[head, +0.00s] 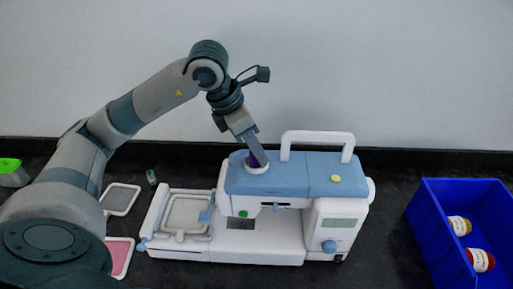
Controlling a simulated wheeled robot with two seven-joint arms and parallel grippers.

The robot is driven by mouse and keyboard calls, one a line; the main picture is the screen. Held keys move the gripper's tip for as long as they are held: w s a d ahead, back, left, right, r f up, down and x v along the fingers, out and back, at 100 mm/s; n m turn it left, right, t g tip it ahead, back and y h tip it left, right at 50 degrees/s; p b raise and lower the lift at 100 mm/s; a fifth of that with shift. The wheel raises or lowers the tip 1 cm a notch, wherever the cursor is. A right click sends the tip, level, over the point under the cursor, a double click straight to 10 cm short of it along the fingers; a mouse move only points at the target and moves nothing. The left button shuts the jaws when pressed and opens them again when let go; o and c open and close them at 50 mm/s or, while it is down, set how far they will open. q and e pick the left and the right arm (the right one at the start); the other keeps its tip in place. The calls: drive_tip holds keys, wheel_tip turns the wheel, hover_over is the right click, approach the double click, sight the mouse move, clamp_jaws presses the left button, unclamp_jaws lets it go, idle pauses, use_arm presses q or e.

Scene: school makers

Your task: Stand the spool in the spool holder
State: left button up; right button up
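A small purple spool (252,162) shows at the white round holder (257,170) on the top left of the blue and white sewing machine. My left gripper (260,158) comes down from above and reaches the spool, its fingertips at the holder's opening. A finger covers part of the spool, and I see the fingers edge-on, so the gap between them is hidden. The spool's lower part is hidden by the holder's rim, and I cannot tell if it rests on the bottom. My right gripper is out of view.
The sewing machine (285,178) has a raised white handle (318,134) right of the holder. A blue crate (437,237) with two labelled jars stands at right. Grey (120,198) and pink (119,256) framed pads, a small jar (151,177) and a green-topped container (11,170) lie at left.

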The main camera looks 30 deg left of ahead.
use_arm(q)
drive_tip(key=o, duration=0.3)
drive_tip(key=shift+r, duration=0.1)
drive_tip(key=shift+r+p, duration=0.25)
drive_tip(key=shift+p, duration=0.15)
drive_tip(key=b+v, duration=0.2)
drive_tip(key=v, duration=1)
drive_tip(key=shift+b, duration=0.3)
